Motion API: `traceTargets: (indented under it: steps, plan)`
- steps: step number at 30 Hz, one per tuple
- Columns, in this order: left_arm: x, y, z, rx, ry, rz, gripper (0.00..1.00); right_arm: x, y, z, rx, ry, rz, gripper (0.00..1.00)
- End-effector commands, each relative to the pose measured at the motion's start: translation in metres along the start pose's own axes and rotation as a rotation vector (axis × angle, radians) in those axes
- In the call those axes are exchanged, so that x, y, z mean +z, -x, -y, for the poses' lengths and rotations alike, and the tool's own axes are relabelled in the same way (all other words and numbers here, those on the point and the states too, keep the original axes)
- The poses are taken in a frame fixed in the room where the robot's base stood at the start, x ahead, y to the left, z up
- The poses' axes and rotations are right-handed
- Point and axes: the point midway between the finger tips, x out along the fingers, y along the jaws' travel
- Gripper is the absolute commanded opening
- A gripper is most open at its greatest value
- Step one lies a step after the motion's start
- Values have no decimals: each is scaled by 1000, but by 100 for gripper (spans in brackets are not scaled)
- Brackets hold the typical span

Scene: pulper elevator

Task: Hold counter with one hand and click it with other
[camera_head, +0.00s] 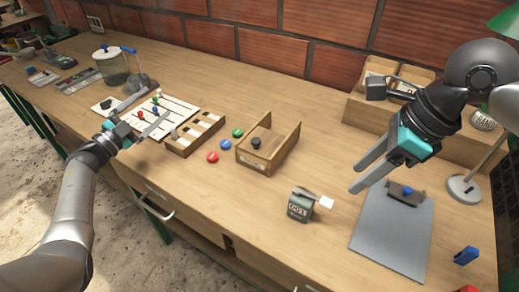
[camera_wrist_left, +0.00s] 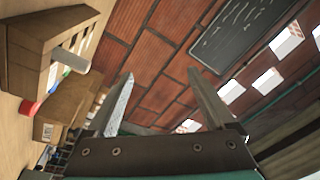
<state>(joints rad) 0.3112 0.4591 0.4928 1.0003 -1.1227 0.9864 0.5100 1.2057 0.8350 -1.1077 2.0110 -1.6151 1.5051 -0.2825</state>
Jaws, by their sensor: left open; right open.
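The counter (camera_head: 301,205) is a small dark grey-green device with a number window on its front and a white lever or tab at its right side. It stands upright on the wooden table near the front edge, in the head view. My right gripper (camera_head: 369,173) is open and empty, above the table to the right of the counter, apart from it. My left gripper (camera_head: 151,123) is open and empty at the far left, over the table's front edge near a white board, well away from the counter. The left wrist view shows its two spread fingers (camera_wrist_left: 160,100) with nothing between them.
A grey mat (camera_head: 391,235) with a dark, blue-knobbed tool lies right of the counter. A wooden box (camera_head: 284,152) and red, blue and green discs (camera_head: 225,145) lie behind and left. A lamp base (camera_head: 464,188) stands far right. Table around the counter is clear.

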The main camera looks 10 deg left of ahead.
Motion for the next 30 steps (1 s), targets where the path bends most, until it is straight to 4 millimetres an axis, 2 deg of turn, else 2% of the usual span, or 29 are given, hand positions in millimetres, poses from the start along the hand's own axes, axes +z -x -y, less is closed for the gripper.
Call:
traceTargets:
  steps: [1, 6, 9, 13, 18, 21, 27, 30]
  plan:
    - [-24, -22, -9, 48, -68, -68, 88, 0, 0, 0, 0, 0, 0, 50]
    - [-103, -74, -47, 203, -316, -301, 88, 0, 0, 0, 0, 0, 0, 50]
    - [-152, -96, -73, 284, -478, -457, 88, 0, 0, 0, 0, 0, 0, 50]
    - [-211, -113, -108, 373, -692, -667, 88, 0, 0, 0, 0, 0, 0, 50]
    - [-279, -116, -153, 462, -972, -958, 88, 0, 0, 0, 0, 0, 0, 50]
    - [-311, -110, -178, 503, -1137, -1135, 88, 0, 0, 0, 0, 0, 0, 50]
    - [-357, -86, -224, 564, -1453, -1505, 88, 0, 0, 0, 0, 0, 0, 50]
    - [-370, -70, -243, 587, -1602, -1698, 88, 0, 0, 0, 0, 0, 0, 50]
